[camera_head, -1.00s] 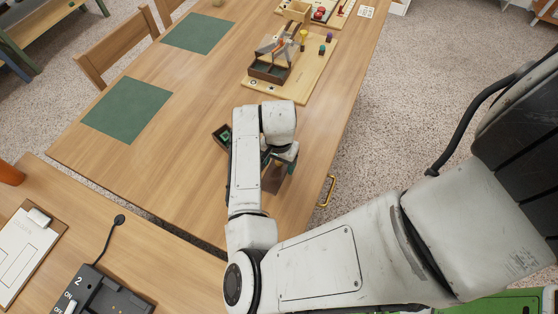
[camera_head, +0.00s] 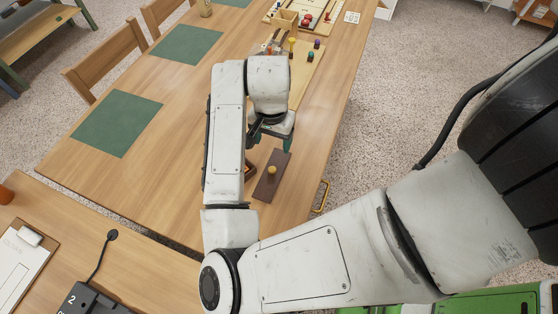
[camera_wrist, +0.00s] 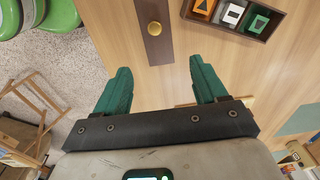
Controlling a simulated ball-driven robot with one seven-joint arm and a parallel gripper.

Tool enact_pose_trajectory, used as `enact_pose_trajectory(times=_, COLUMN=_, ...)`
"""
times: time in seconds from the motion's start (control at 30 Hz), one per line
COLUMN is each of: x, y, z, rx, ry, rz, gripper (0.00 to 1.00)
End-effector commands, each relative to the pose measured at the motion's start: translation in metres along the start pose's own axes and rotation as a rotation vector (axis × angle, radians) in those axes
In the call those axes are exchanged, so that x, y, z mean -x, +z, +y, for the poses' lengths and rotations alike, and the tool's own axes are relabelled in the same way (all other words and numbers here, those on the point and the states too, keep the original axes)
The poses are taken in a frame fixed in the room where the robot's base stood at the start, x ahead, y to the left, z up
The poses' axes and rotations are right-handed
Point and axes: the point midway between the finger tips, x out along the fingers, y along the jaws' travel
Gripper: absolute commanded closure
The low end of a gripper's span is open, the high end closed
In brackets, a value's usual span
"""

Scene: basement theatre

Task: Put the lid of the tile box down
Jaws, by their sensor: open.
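The tile box lid is a flat dark brown strip (camera_head: 271,178) with a round gold knob, and it lies on the wooden table, knob up. It also shows at the top of the wrist view (camera_wrist: 155,48). The open tile box (camera_wrist: 268,29) is beside it, holding orange, white and green tiles; in the head view my arm hides most of the box. My gripper (camera_wrist: 160,68) is open and empty, its green fingers apart from the lid. In the head view the gripper (camera_head: 270,138) is just beyond the lid, partly hidden by my arm.
A wooden board (camera_head: 302,75) with coloured pegs lies farther along the table. Green mats (camera_head: 117,123) lie at left. A yellow handle (camera_head: 321,196) is at the table's right edge. A nearer desk holds a clipboard (camera_head: 22,258) and a black device (camera_head: 88,298).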

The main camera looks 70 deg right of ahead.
Motion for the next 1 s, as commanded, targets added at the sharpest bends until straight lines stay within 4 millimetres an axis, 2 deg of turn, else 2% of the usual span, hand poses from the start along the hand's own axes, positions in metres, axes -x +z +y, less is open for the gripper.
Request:
enact_pose_trajectory(times=0.1, x=0.022, y=-0.045, z=-0.001, rx=0.075, ry=-0.03, rz=0.138, gripper=0.29)
enact_pose_trajectory(times=0.23, x=0.051, y=-0.089, z=-0.008, rx=0.247, ry=-0.054, rz=0.315, gripper=0.29)
enact_pose_trajectory(times=0.33, x=0.063, y=-0.102, z=-0.013, rx=0.413, ry=-0.051, rz=0.413, gripper=0.29)
enact_pose_trajectory(times=0.43, x=0.061, y=-0.099, z=-0.014, rx=0.596, ry=-0.034, rz=0.465, gripper=0.29)
enact_pose_trajectory(times=0.57, x=0.039, y=-0.073, z=-0.007, rx=0.848, ry=-0.004, rz=0.46, gripper=0.29)
enact_pose_trajectory(times=0.67, x=0.01, y=-0.037, z=0.009, rx=1.039, ry=0.009, rz=0.396, gripper=0.29)
enact_pose_trajectory(times=0.8, x=-0.032, y=0.028, z=0.043, rx=1.26, ry=-0.002, rz=0.25, gripper=0.29)
enact_pose_trajectory(times=0.9, x=-0.052, y=0.071, z=0.066, rx=1.365, ry=-0.028, rz=0.147, gripper=0.29)
enact_pose_trajectory(times=1.0, x=-0.063, y=0.101, z=0.082, rx=1.428, ry=-0.053, rz=0.075, gripper=0.29)
